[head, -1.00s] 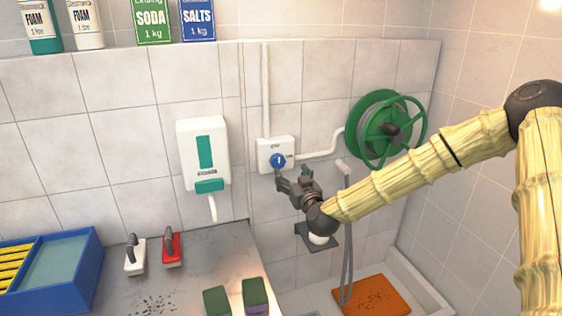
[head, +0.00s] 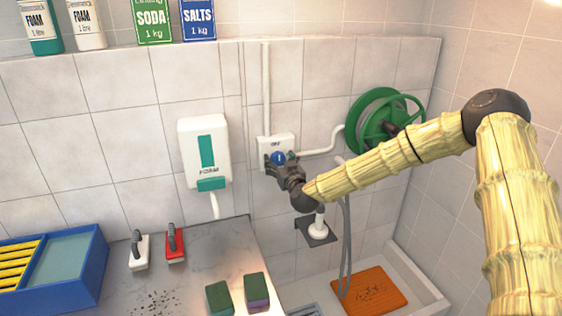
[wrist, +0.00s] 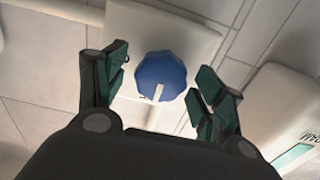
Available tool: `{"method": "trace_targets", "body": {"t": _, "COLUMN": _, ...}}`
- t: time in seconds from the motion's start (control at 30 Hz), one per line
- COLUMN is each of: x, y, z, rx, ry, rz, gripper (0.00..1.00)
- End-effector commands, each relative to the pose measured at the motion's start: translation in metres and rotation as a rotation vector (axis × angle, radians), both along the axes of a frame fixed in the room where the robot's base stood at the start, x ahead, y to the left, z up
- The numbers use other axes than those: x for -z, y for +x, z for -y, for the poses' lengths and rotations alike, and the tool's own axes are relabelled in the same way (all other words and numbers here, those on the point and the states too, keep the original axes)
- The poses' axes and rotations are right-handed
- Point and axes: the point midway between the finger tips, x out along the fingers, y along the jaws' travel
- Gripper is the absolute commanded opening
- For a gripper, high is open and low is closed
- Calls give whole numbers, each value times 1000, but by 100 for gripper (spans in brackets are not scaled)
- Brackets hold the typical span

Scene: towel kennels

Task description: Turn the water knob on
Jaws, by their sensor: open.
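The water knob (head: 279,158) is a blue, many-sided knob with a white pointer mark, on a white wall box (head: 276,141) with lettering. In the wrist view the knob (wrist: 162,78) sits between my gripper's two fingers (wrist: 158,90), with a gap on each side, on the white box (wrist: 165,30). My gripper (head: 279,160) is in front of the box in the head view and hides its lower part. My gripper is open and holds nothing. I cannot tell from these views whether any finger touches the knob.
A white foam dispenser (head: 204,150) hangs left of the box. A green hose reel (head: 374,125) is to the right, with a white pipe (head: 318,150) leading to it. Below are a grey counter (head: 190,262) with brushes and sponges, and a tray with an orange mat (head: 369,290).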

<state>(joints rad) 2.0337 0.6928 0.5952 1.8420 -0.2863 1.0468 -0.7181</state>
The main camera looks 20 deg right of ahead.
Motion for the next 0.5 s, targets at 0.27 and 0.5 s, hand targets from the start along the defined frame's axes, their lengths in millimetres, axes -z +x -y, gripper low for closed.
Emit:
{"method": "trace_targets", "body": {"t": 0.27, "x": 0, "y": 0, "z": 0, "rx": 0, "ry": 0, "rz": 0, "gripper": 40}}
{"method": "trace_targets", "body": {"t": 0.5, "x": 0, "y": 0, "z": 3, "rx": 1, "ry": 1, "rz": 0, "gripper": 23}}
